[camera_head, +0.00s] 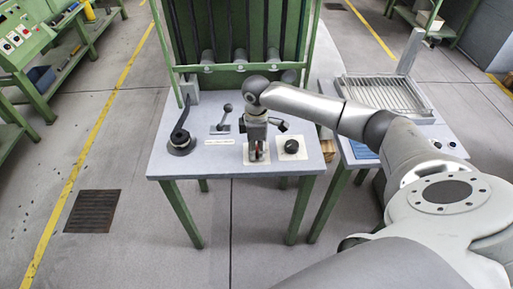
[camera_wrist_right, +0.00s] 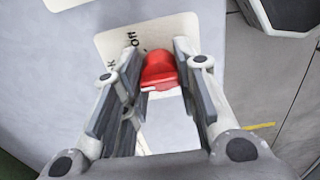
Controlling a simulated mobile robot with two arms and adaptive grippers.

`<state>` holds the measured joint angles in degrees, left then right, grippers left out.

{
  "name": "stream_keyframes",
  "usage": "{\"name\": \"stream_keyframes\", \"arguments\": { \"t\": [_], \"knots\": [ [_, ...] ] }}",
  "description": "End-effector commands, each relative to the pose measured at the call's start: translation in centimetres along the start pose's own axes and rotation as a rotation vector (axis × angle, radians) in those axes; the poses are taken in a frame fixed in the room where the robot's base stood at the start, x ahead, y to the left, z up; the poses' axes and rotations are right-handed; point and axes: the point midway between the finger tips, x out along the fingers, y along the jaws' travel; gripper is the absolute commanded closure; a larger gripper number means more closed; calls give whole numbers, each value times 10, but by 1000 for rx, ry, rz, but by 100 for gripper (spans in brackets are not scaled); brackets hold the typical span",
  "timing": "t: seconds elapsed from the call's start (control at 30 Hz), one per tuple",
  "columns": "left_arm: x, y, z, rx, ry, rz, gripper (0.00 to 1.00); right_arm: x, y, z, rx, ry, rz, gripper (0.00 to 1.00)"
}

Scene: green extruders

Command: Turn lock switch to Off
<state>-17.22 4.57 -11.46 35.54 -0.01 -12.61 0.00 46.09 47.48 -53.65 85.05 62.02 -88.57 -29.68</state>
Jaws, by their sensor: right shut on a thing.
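The lock switch (camera_wrist_right: 160,70) is a red knob on a pale label plate (camera_wrist_right: 175,27) in the right wrist view. Dark lettering on the plate sits beside the knob, rotated and partly covered. My right gripper (camera_wrist_right: 155,82) points down at the plate, with its fingers on either side of the red knob, and is shut on it. In the head view my right gripper (camera_head: 257,147) is over the front part of the table, and only a little red shows between the fingers. My left gripper is not in view.
The grey table (camera_head: 230,166) also carries a black knob (camera_head: 291,146) close to the right of the gripper, a small lever (camera_head: 223,121) and a tall black lever (camera_head: 180,138) on the left. A green frame (camera_head: 240,67) rises behind. A side table with a rack (camera_head: 385,93) stands right.

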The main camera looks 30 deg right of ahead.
Motion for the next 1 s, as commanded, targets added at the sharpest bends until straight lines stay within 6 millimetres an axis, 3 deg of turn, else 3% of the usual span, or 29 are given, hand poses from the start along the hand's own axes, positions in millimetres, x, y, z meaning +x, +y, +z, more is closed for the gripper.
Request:
{"name": "stream_keyframes", "arguments": {
  "t": [0.37,0.7,1.0],
  "knots": [
    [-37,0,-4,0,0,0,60,-7,-1,0,151,0,-3,96],
    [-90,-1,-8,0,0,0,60,-8,-2,-1,459,0,-6,96],
    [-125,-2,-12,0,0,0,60,-6,-1,-1,734,1,-4,96]
  ]
}}
